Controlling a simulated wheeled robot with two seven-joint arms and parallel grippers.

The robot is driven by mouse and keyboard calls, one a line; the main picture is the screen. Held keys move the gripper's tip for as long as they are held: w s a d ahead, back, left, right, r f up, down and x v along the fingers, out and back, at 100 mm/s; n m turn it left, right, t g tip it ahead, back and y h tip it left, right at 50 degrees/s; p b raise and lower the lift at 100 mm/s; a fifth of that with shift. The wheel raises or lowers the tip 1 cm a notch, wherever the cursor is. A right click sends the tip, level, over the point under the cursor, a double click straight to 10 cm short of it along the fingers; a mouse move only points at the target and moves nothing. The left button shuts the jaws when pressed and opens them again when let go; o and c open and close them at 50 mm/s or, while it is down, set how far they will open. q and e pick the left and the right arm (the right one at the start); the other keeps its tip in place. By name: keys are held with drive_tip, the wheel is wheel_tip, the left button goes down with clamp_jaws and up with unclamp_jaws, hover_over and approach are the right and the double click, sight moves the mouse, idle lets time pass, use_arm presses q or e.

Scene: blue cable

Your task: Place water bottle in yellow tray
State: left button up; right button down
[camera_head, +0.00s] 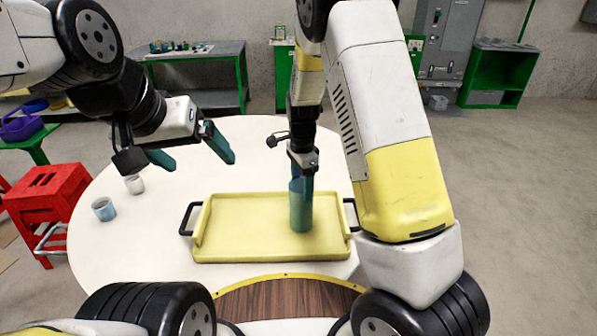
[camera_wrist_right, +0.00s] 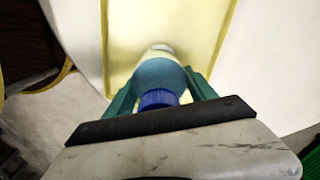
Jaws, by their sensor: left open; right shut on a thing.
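The yellow tray (camera_head: 250,238) with black handles lies on the white round table. The teal water bottle (camera_head: 301,212) stands upright over the right part of the tray; I cannot tell whether its base touches the tray. My right gripper (camera_head: 302,180) is shut on the bottle from above. In the right wrist view the bottle (camera_wrist_right: 158,76), with its blue cap, sits between the green fingers of the right gripper (camera_wrist_right: 160,88), with the yellow tray (camera_wrist_right: 195,30) beyond it. My left gripper (camera_head: 200,155) is open and empty above the table, left of and behind the tray.
A blue cup (camera_head: 104,209) and a white cup (camera_head: 134,184) stand on the left of the white table (camera_head: 150,225). A red stool (camera_head: 48,205) is left of the table. A workbench (camera_head: 200,75) stands against the back wall. The table between the cups and tray is clear.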

drive_tip(key=shift+c, duration=1.4)
unclamp_jaws()
wheel_tip(320, 180, up, 11)
drive_tip(key=shift+r, duration=0.1)
drive_tip(key=shift+s+d+r, duration=0.1)
drive_tip(key=shift+s+r, duration=0.05)
drive_tip(key=shift+r, duration=0.55)
drive_tip(key=s+d+r+n+t, duration=0.2)
drive_tip(key=s+d+r+n, duration=0.1)
drive_tip(key=s, duration=0.4)
drive_tip(key=s+d+r+n+t+y, duration=0.1)
drive_tip(key=s+d+r+n+t, duration=0.1)
drive_tip(key=s+r+n, duration=0.3)
drive_tip(key=s+d+r+n+t+y, duration=0.1)
drive_tip(key=s+r+n, duration=0.4)
drive_tip(key=s, duration=0.6)
drive_tip(key=d+n+t, duration=0.1)
drive_tip(key=d, duration=0.1)
drive_tip(key=shift+d, duration=0.3)
